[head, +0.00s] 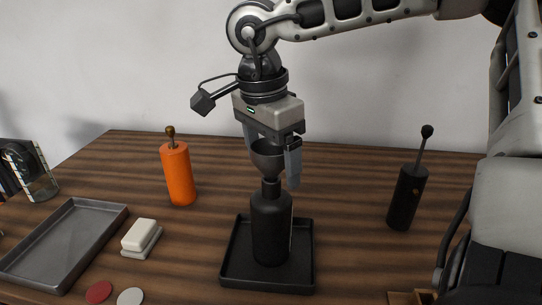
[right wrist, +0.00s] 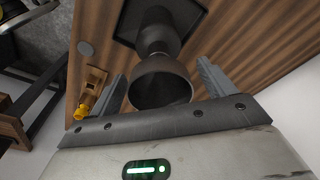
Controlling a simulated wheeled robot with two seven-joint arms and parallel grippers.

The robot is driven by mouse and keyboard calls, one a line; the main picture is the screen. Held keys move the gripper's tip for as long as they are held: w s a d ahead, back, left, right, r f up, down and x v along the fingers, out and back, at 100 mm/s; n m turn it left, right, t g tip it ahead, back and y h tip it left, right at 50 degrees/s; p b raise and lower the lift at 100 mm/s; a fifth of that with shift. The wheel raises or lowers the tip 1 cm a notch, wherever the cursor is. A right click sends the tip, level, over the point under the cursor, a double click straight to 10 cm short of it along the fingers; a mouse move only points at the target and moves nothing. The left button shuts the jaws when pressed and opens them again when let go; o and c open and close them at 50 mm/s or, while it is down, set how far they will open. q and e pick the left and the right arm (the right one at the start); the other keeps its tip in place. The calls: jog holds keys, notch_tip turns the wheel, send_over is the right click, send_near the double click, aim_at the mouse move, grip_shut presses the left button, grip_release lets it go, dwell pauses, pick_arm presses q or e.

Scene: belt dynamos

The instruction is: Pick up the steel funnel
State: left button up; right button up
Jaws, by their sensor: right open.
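The steel funnel (head: 268,158) is dark grey and sits upright in the neck of a black bottle (head: 271,228). The bottle stands on a black square tray (head: 236,270). My right gripper (head: 272,172) points down over the funnel, open, with one finger on each side of its bowl. In the right wrist view the funnel's wide mouth (right wrist: 160,84) lies between the two fingers (right wrist: 160,88). I cannot tell whether either finger touches it. My left gripper is not in view.
An orange cylinder with a knob (head: 177,174) stands back left, and a black one (head: 407,195) stands right. A grey tray (head: 98,213), a white block on a base (head: 141,236) and red and white discs (head: 99,292) lie left. Bare wood shows between them.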

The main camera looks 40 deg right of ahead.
jog(key=shift+f, duration=0.5)
jog(key=shift+c, duration=0.3)
jog(key=c, duration=1.4)
jog(key=shift+o, duration=0.2)
jog(key=shift+r, duration=0.65)
notch_tip(320, 180, up, 2)
jog(key=shift+r+b, duration=0.2)
jog(key=shift+b, duration=0.15)
jog(key=s+a+r, duration=0.4)
jog(key=a+r, duration=0.5)
jog(key=a, duration=0.4)
jog(key=shift+a+r+b, duration=0.15)
jog(key=shift+r+b, duration=0.1)
jog(key=shift+b, duration=0.05)
